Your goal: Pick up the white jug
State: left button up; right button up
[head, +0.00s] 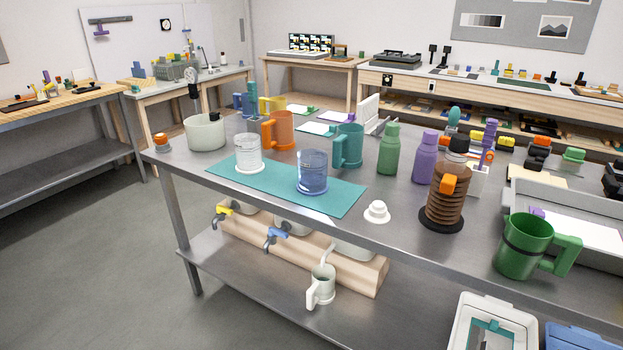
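A white jug (323,282) with a handle on its front left side stands upright on the lower shelf of the metal table, in front of a wooden block rack (348,268). It is below the table top, near the middle of the head view. Other jugs of the same kind stand on the table top: an orange one (279,131), a teal one (348,147) and a green one (522,247). Neither of my grippers shows in this view.
The table top's front edge (400,257) overhangs the shelf. A blue tap (274,236) and a yellow tap (222,213) stick out left of the jug. A white tray (460,325) stands at lower right. Bare shelf (262,298) lies left of the jug.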

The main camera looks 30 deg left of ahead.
aim_at(322, 291)
jog(key=i+j+z, duration=0.1)
jog(key=j+z, duration=0.75)
jog(key=l, duration=0.1)
